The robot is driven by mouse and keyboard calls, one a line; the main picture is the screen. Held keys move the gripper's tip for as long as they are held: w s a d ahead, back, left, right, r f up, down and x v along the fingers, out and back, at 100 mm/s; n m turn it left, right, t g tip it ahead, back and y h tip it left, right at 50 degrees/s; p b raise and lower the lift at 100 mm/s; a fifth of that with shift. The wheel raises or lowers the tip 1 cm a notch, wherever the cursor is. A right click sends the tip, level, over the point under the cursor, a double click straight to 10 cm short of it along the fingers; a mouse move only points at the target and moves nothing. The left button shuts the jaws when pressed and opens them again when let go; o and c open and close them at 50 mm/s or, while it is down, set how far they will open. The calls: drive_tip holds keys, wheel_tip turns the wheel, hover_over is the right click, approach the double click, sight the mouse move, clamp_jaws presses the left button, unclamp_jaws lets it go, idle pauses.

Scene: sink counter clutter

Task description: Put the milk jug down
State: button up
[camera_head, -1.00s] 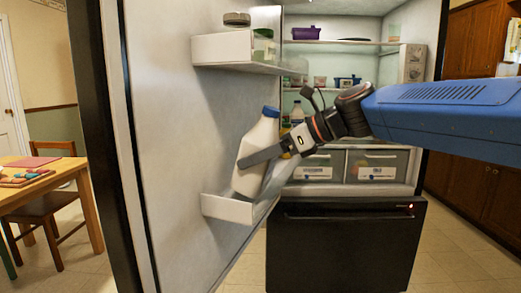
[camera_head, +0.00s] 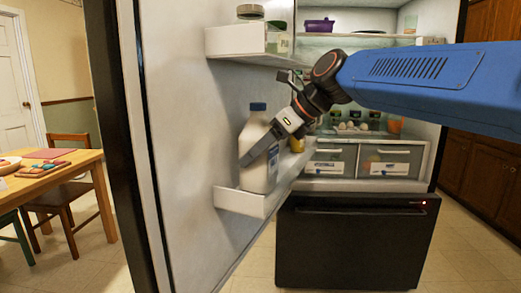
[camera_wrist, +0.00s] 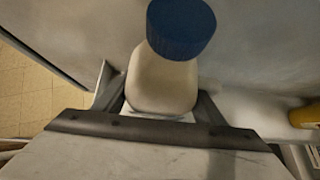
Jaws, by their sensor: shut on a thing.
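The milk jug (camera_head: 256,150) is white with a blue cap. It stands about upright in the lower door shelf (camera_head: 238,199) of the open fridge, its base behind the shelf's front wall. Whether its base rests on the shelf floor is hidden. My gripper (camera_head: 262,150) reaches in from the upper right and is shut on the jug's body. In the wrist view the jug (camera_wrist: 163,80) sits between my two fingers, with its blue cap (camera_wrist: 181,28) toward the top.
An upper door shelf (camera_head: 236,42) with jars hangs above the jug. A yellow item (camera_head: 296,144) stands behind it in the lower shelf, and also shows in the wrist view (camera_wrist: 304,116). Fridge drawers (camera_head: 357,161) are at right. A wooden table (camera_head: 50,178) stands at left.

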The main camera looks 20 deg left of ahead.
drive_tip(key=shift+f, duration=0.3)
drive_tip(key=shift+f, duration=0.1)
drive_tip(key=o, duration=2.1)
drive_tip(key=v, duration=1.2)
